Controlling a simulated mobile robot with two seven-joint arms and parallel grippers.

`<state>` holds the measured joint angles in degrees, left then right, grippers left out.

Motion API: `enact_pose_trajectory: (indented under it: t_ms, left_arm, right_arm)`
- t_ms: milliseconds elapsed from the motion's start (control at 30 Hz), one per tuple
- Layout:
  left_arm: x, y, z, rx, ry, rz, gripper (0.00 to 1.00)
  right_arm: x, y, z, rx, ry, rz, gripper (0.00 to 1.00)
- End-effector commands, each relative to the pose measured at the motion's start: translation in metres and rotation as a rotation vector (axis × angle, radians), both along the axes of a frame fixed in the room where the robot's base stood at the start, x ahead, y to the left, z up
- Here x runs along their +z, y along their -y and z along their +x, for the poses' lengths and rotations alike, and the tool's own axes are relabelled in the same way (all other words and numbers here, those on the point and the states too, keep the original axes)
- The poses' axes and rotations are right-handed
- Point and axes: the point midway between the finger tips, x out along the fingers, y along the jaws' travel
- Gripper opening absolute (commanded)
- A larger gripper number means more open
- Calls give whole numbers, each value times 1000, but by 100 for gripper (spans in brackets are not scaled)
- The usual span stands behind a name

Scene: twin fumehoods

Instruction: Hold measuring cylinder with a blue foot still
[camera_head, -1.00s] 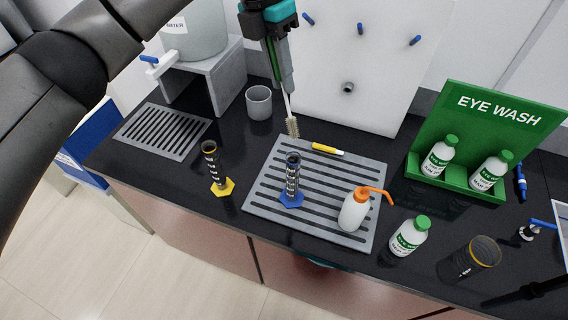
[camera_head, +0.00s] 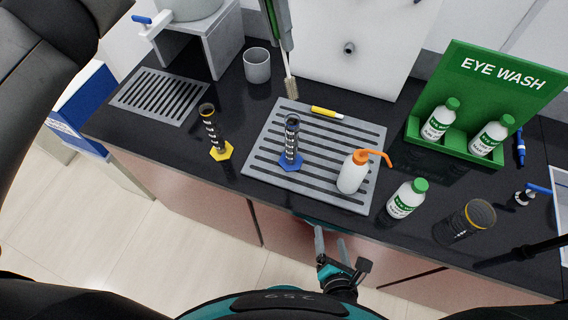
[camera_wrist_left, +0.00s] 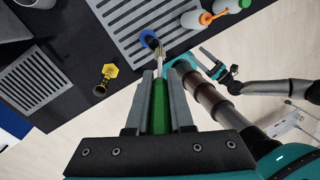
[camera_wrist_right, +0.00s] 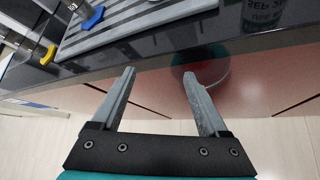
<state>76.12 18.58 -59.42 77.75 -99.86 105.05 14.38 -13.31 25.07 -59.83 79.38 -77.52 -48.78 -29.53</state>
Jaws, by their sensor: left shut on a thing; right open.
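The measuring cylinder with a blue foot (camera_head: 291,142) stands upright on the grey slatted mat. Its blue foot shows in the left wrist view (camera_wrist_left: 149,38) and in the right wrist view (camera_wrist_right: 93,17). My left gripper (camera_head: 283,42) is shut on a green-handled brush (camera_wrist_left: 160,105). The brush's pale bristles (camera_head: 291,88) hang above and behind the cylinder's mouth, apart from it in the head view. My right gripper (camera_head: 331,243) is open and empty. It is in front of the bench, below its front edge, and not touching the cylinder.
A measuring cylinder with a yellow foot (camera_head: 213,135) stands left of the mat (camera_head: 255,168). A wash bottle (camera_head: 352,176) with an orange spout stands on the mat's right part. A yellow marker (camera_head: 326,112) lies at its back. An eye wash bottle (camera_head: 406,200) stands to the right.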

Motion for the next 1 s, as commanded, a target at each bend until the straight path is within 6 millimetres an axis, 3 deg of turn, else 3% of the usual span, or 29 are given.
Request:
enact_pose_trajectory:
  t_ms: [100,200,400,633,867,1000]
  left_arm:
    - [0,0,0,0,0,0,0]
    - [0,0,0,0,0,0,0]
    - [0,0,0,0,0,0,0]
    - [0,0,0,0,0,0,0]
    - [0,0,0,0,0,0,0]
    - [0,0,0,0,0,0,0]
  right_arm:
    - [54,-48,22,137,202,-121,77]
    - [95,-78,45,164,343,-244,77]
    - [153,-108,81,99,482,-459,77]
    - [185,-118,97,34,519,-593,77]
    - [190,-116,116,23,524,-618,77]
    - [190,-113,141,22,524,-618,77]
